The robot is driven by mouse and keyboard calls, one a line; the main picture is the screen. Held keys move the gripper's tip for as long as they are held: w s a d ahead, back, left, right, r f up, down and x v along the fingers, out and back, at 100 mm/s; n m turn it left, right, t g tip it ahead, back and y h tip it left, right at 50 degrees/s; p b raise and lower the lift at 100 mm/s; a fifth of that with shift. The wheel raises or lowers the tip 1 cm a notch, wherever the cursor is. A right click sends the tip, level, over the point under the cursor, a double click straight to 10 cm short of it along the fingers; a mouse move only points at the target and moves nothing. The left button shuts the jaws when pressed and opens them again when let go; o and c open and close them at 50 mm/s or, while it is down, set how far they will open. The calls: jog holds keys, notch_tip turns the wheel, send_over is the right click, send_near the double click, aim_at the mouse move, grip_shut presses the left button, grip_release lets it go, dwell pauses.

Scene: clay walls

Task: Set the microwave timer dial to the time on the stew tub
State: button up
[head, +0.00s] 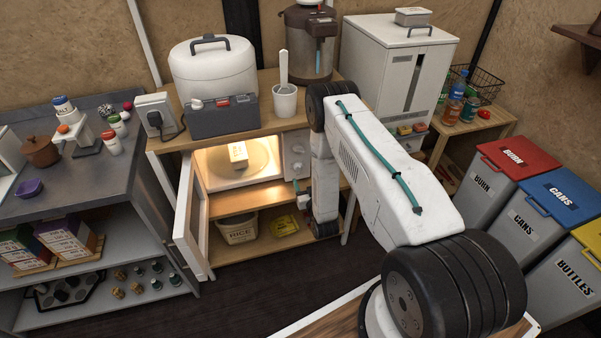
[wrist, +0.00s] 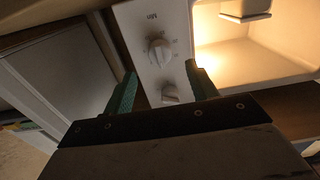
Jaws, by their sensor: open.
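The microwave (head: 283,171) stands with its door (head: 189,212) swung open and its inside lit. A small pale tub (head: 238,152) sits on the turntable inside; its marking is too small to read. The tub (wrist: 245,16) is cut off at the top of the wrist view. The control panel has an upper dial (wrist: 159,52) with markings around it and a lower dial (wrist: 171,93).
A shelf below the microwave holds a rice bin (head: 238,231) and a yellow packet (head: 285,227). The open door stands left of my gripper. A toolbox (head: 222,118), white cooker (head: 213,70) and cup (head: 285,100) stand above. Bins (head: 495,195) stand at right.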

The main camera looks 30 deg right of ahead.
aim_at(300, 171)
jog(key=w, duration=0.3)
jog(key=w+d, duration=0.1)
jog(key=w, duration=0.2)
jog(key=shift+w+d, duration=0.1)
jog(key=shift+c, duration=0.3)
jog(key=c, duration=0.9)
